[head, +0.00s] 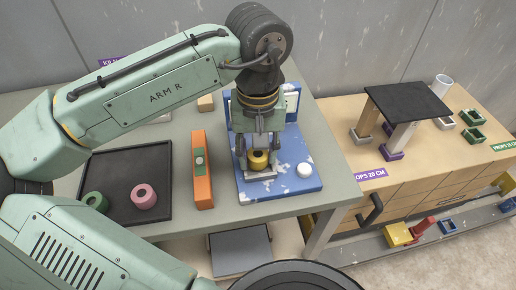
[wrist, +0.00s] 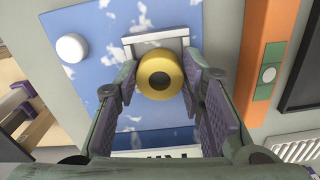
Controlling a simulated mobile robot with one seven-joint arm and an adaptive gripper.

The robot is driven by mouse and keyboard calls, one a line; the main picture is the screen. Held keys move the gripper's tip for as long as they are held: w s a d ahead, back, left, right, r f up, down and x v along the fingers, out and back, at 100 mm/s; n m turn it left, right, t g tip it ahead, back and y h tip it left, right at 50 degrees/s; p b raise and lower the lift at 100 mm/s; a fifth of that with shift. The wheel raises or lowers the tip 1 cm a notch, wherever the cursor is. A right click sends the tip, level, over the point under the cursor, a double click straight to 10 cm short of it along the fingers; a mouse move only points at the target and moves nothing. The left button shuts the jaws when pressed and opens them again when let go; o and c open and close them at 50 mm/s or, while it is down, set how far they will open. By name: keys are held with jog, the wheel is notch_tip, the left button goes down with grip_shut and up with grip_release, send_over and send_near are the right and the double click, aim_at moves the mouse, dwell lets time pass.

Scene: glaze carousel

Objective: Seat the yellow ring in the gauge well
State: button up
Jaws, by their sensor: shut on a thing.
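The yellow ring (head: 258,160) is between the two fingers of my gripper (head: 258,156), which is shut on it. The ring also shows in the wrist view (wrist: 160,74), its round hole facing the camera. A pale grey square block (head: 261,176), which looks like the gauge well, stands on a blue cloud-patterned board (head: 304,170) right at the ring. In the wrist view the block's pale edge (wrist: 156,41) shows just behind the ring. The ring and fingers hide most of the block, so I cannot tell whether the ring is above it or down in it.
An orange bar with a green plate (head: 203,185) lies left of the board. A black tray (head: 127,165) holds a green ring (head: 96,201) and a pink ring (head: 144,195). A white round knob (head: 304,170) is on the board. A wooden props bench (head: 440,160) stands right.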

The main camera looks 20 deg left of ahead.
aim_at(258, 156)
jog(key=shift+s+f, duration=0.1)
jog(key=shift+f, duration=0.15)
grip_shut()
jog(key=o, duration=1.2)
grip_release()
notch_tip(258, 156, up, 12)
jog(key=shift+b, duration=0.4)
